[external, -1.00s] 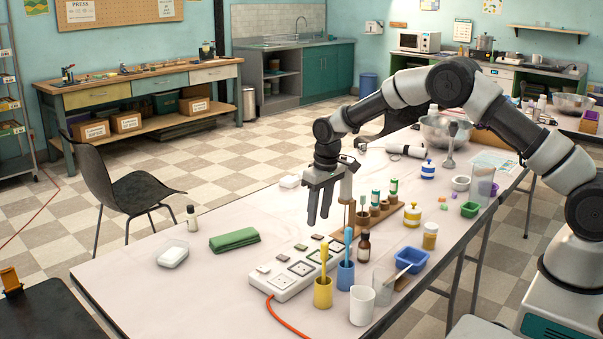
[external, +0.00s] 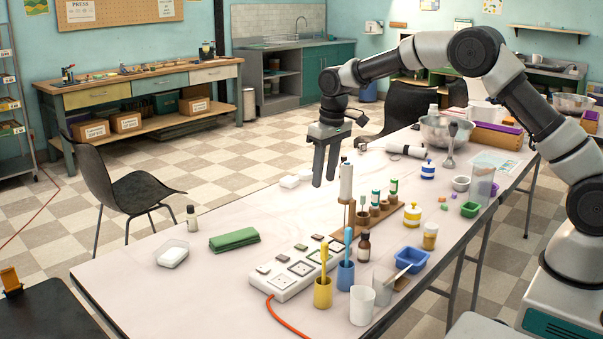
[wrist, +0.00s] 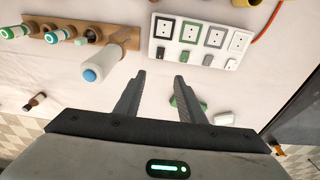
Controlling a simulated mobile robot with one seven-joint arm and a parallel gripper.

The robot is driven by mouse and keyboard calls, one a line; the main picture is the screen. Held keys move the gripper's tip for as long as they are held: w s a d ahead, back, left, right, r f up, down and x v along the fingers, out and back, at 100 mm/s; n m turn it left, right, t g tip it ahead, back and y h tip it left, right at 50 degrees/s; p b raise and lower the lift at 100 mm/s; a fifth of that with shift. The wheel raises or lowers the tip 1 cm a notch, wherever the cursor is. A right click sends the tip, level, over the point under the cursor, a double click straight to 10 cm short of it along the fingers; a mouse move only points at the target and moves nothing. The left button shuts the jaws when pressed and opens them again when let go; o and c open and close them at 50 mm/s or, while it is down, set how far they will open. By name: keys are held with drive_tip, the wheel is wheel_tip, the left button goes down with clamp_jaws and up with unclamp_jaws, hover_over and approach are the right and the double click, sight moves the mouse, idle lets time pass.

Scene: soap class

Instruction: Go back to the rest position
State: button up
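My gripper (external: 325,166) hangs above the table (external: 215,275), fingers pointing down. In the wrist view my gripper (wrist: 163,85) shows two fingers apart with nothing between them. A white cylindrical tool with a thin shaft (external: 346,182) stands upright in the wooden rack (external: 378,214), just right of the fingers in the external view. In the wrist view this tool (wrist: 105,60) shows a blue end and lies left of the fingers, apart from them.
A white switch panel (external: 298,270) lies in front of the rack. Yellow (external: 322,292) and blue (external: 345,275) cups with brushes, a brown bottle (external: 363,245) and a blue tray (external: 410,260) crowd the near side. The table's left part is mostly clear.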

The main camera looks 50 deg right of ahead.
drive_tip(key=s+d+r+t+p, duration=0.1)
drive_tip(key=s+r+p, duration=0.2)
drive_tip(key=s+r, duration=0.75)
drive_tip(key=s+d+r+t+p, duration=0.1)
drive_tip(key=s+r+p, duration=0.3)
drive_tip(key=s+r, duration=0.65)
drive_tip(key=s+r+t+p, duration=0.1)
drive_tip(key=s+r+p, duration=0.1)
drive_tip(key=s, duration=0.7)
drive_tip(key=s+r+t+p, duration=0.1)
drive_tip(key=s+r, duration=0.3)
drive_tip(key=s, duration=0.5)
drive_tip(key=shift+d+p, duration=0.25)
drive_tip(key=shift+p, duration=0.6)
drive_tip(key=shift+s, duration=0.1)
